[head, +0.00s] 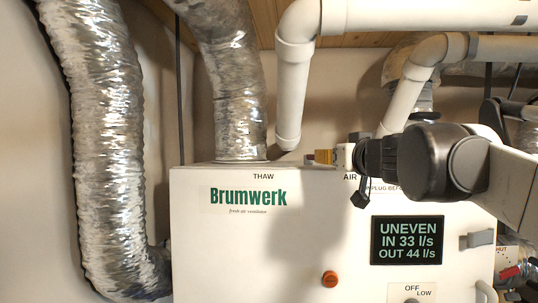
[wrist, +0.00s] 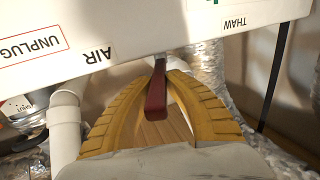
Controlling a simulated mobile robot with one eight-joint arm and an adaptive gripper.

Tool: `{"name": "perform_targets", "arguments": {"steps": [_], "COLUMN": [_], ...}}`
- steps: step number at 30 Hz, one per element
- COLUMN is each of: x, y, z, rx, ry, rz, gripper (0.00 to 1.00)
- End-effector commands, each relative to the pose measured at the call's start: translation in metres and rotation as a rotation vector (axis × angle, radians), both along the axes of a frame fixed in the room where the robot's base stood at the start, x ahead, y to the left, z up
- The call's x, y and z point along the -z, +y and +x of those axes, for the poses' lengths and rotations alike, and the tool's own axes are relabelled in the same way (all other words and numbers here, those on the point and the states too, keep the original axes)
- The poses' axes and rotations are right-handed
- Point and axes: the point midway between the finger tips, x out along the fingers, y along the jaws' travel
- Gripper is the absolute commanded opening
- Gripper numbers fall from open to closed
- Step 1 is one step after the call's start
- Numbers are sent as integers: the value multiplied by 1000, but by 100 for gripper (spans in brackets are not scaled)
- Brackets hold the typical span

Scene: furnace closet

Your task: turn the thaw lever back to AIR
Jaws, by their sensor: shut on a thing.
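The dark red thaw lever (wrist: 156,90) sticks out from the edge of the white Brumwerk box (head: 225,245). In the wrist view the curved yellow fingers of my gripper (wrist: 158,72) close on the lever from both sides. The lever stands between the AIR label (wrist: 98,55) and the THAW label (wrist: 232,23), nearer AIR. In the head view my gripper (head: 318,157) is at the box's top edge, just left of the AIR label (head: 350,177) and well right of the THAW label (head: 263,176). The lever is mostly hidden there.
A display (head: 407,240) reads UNEVEN, IN 33 l/s, OUT 44 l/s.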

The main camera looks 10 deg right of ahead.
Motion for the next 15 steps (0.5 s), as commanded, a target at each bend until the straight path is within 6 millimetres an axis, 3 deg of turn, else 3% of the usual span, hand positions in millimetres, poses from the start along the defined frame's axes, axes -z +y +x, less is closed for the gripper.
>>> {"name": "perform_targets", "arguments": {"steps": [3,15], "x": [-3,-3], "y": [-15,-35], "z": [2,10], "rx": [-94,-357], "ry": [-1,-2], "rz": [2,3], "gripper": [0,0]}}
